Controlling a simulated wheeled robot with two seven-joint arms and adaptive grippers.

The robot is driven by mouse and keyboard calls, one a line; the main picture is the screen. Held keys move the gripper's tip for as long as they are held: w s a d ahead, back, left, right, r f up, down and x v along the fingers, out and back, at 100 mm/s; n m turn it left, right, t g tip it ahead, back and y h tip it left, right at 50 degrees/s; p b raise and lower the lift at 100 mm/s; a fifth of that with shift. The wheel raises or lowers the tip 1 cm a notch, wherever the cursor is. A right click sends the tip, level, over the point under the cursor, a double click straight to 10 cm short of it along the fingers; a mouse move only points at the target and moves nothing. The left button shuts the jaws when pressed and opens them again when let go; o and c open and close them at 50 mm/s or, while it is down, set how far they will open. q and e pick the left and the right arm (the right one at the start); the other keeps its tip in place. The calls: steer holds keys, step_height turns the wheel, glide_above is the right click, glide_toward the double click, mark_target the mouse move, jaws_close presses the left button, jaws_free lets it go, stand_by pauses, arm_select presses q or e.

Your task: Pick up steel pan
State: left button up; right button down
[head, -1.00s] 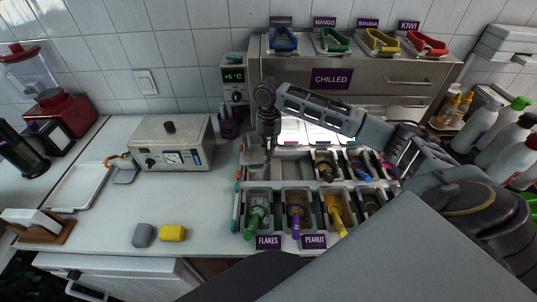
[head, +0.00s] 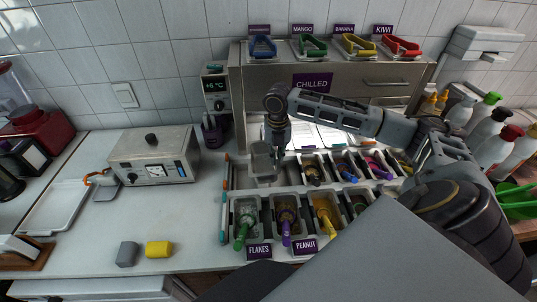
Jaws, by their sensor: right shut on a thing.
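A small grey steel pan (head: 263,162) is at the left end of the back row of the toppings rack (head: 228,205). My right gripper (head: 277,148) points down from above and is shut on the pan's right side. The pan looks slightly raised and tilted above an empty slot, though its lower edge is hard to make out. The fingertips are partly hidden by the gripper body. My left gripper is out of view.
Front-row pans hold scoops, with a green scoop (head: 242,234) nearest the left. A steel warmer box (head: 153,160) stands on the left. A yellow block (head: 159,249) and a grey block (head: 127,254) lie on clear counter. The chilled cabinet (head: 270,75) stands behind.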

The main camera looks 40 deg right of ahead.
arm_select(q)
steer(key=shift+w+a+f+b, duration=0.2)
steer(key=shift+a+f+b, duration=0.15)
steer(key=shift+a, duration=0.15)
arm_select(e)
steer(key=s+d, duration=0.5)
steer(key=s, duration=0.2)
steer(key=shift+s+d, duration=0.3)
steer(key=shift+s, duration=0.1)
steer(key=shift+r, duration=0.1)
stand_by(0.5)
